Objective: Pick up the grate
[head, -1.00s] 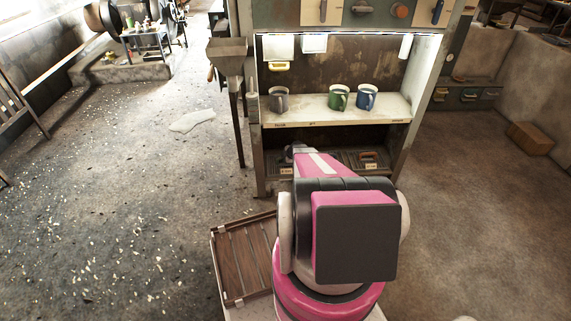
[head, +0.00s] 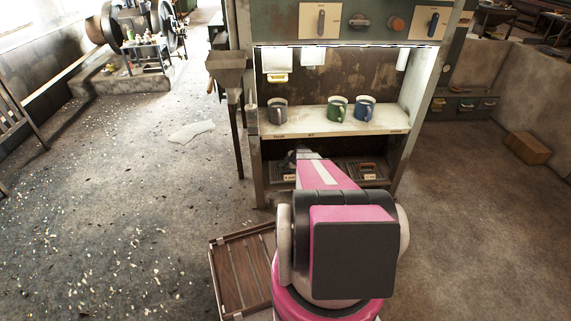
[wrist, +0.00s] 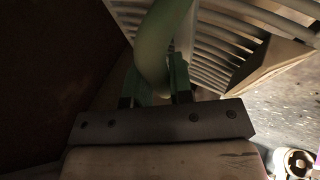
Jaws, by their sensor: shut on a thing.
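In the wrist view, the grate (wrist: 215,45) shows as rows of pale slats across the top and right. A pale green curved handle (wrist: 160,50) stands in front of the slats. My gripper (wrist: 158,82) has green fingers and is shut on this handle, one finger at each side. In the head view, my pink and black arm reaches toward the cabinet's low shelf and hides most of the gripper and what it holds.
The cabinet's middle shelf (head: 300,124) holds a grey mug (head: 277,112), a green mug (head: 337,107) and a blue mug (head: 365,109). A red-brown handle (head: 367,167) shows on the low shelf. A funnel stand (head: 228,75) stands left of the cabinet. Open floor lies further left.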

